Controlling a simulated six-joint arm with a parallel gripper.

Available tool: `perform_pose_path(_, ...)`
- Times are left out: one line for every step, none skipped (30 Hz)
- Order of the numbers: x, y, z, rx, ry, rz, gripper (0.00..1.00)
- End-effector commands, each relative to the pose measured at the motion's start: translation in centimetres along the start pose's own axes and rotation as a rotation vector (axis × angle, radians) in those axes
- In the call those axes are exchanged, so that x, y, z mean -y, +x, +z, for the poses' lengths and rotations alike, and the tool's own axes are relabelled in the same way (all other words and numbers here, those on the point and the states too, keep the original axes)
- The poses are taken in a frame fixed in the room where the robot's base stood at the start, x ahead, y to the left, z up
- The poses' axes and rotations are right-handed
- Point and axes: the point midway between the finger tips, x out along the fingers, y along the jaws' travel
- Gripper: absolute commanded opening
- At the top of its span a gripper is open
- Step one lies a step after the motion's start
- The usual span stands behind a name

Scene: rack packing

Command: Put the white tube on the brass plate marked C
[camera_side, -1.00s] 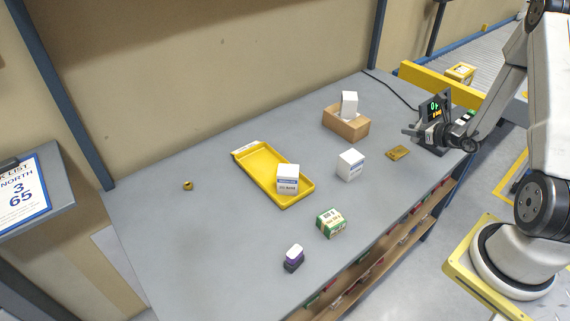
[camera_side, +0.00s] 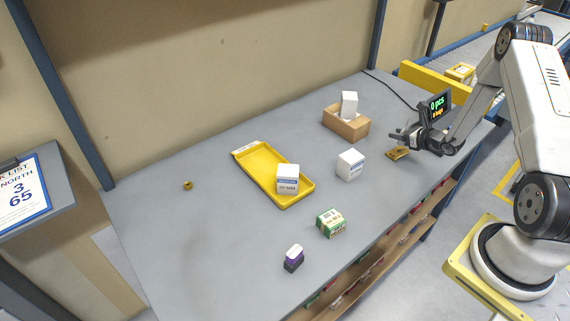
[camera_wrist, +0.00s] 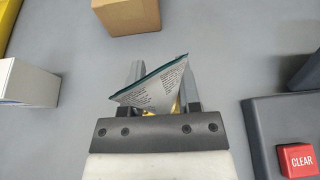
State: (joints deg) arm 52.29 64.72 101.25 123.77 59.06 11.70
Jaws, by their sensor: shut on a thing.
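My gripper (camera_side: 408,136) is shut on the white tube (camera_wrist: 155,88), which has a dark green crimped edge and small print. In the wrist view the tube is tilted between the two fingers of my gripper (camera_wrist: 158,95). In the side view the tube is too small to tell apart from the fingers. The brass plate (camera_side: 397,154) lies flat on the grey bench, just below my gripper and partly covered by it. Its letter cannot be read. In the wrist view a little yellow shows behind the tube, mostly hidden.
A counting scale with a lit display (camera_side: 437,107) stands right of my gripper; its red CLEAR button (camera_wrist: 297,160) shows. A white box (camera_side: 350,165) stands left of the plate. A cardboard box (camera_side: 346,128) is behind. A yellow tray (camera_side: 257,174) lies farther left.

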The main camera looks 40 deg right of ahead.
Motion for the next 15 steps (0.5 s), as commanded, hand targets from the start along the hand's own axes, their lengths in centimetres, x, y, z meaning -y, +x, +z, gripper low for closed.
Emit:
perform_pose_path(0.1, 0.3, -0.2, 0.0, 0.0, 0.001, 0.0)
perform_pose_path(0.1, 0.5, -0.3, 0.0, 0.0, 0.001, 0.0)
perform_pose_path(0.1, 0.6, -0.8, -0.001, 0.001, 0.001, 0.0)
perform_pose_path(0.1, 0.7, -1.1, -0.002, 0.002, 0.001, 0.0)
perform_pose_path(0.1, 0.8, -1.4, -0.001, 0.002, 0.001, 0.0)
perform_pose_path(0.1, 1.0, -1.7, -0.001, 0.002, 0.001, 0.0)
perform_pose_path(0.0, 1.1, -2.0, -0.001, 0.003, 0.001, 0.0)
perform_pose_path(0.0, 1.2, -2.2, -0.001, 0.002, 0.001, 0.0)
perform_pose_path(0.1, 1.3, -2.5, 0.0, 0.001, 0.001, 0.0)
perform_pose_path(0.1, 1.4, -2.7, 0.0, 0.001, 0.001, 0.0)
perform_pose_path(0.1, 1.4, -2.8, 0.0, 0.001, 0.001, 0.0)
perform_pose_path(0.1, 1.5, -3.0, 0.0, 0.001, 0.001, 0.0)
perform_pose_path(0.1, 1.5, -3.0, 0.0, 0.001, 0.0, 0.0)
perform_pose_path(0.1, 1.5, -3.0, 0.0, 0.0, 0.0, 0.0)
perform_pose_path(0.1, 1.5, -3.0, 0.0, 0.0, 0.0, 0.0)
